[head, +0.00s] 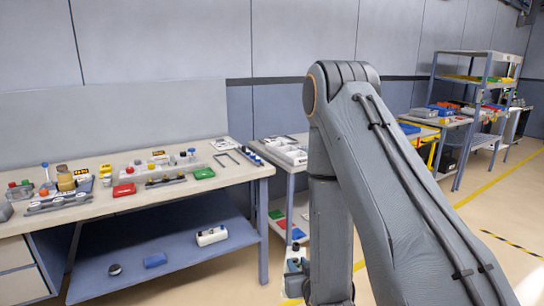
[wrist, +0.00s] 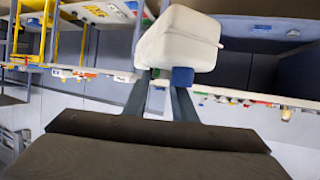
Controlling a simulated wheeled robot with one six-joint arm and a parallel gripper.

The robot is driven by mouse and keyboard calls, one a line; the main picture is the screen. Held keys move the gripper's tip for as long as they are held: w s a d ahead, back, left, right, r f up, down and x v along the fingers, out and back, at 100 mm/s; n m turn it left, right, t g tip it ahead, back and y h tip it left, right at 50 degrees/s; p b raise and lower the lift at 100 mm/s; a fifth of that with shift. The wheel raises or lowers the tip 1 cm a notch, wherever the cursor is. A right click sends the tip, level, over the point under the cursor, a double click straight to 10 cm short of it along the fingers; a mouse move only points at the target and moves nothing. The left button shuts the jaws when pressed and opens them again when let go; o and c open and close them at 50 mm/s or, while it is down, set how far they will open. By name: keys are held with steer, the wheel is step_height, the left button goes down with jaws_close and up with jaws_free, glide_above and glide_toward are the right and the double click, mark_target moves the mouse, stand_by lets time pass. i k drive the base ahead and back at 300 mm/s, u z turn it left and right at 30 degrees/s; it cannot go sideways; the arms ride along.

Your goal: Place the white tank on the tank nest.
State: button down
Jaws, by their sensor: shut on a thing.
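The white tank (wrist: 180,40) is in my gripper (wrist: 161,82), seen in the wrist view. It is a pale, rounded block with a blue part (wrist: 183,76) on the side toward my fingers. The fingers reach up to the tank's near side, and their exact contact is partly hidden by the tank. I cannot pick out the tank nest for sure in either view.
A long workbench (head: 140,202) at left carries small parts, with a white item (head: 211,236) on its lower shelf. A second bench (head: 284,156) stands beyond it. A shelf rack (head: 478,54) is at the back right. Yellow-marked floor (head: 510,195) is open at right.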

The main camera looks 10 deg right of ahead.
mark_target(227, 164)
steer(key=z, duration=0.4)
steer(key=i, duration=1.25)
steer(key=u, duration=0.4)
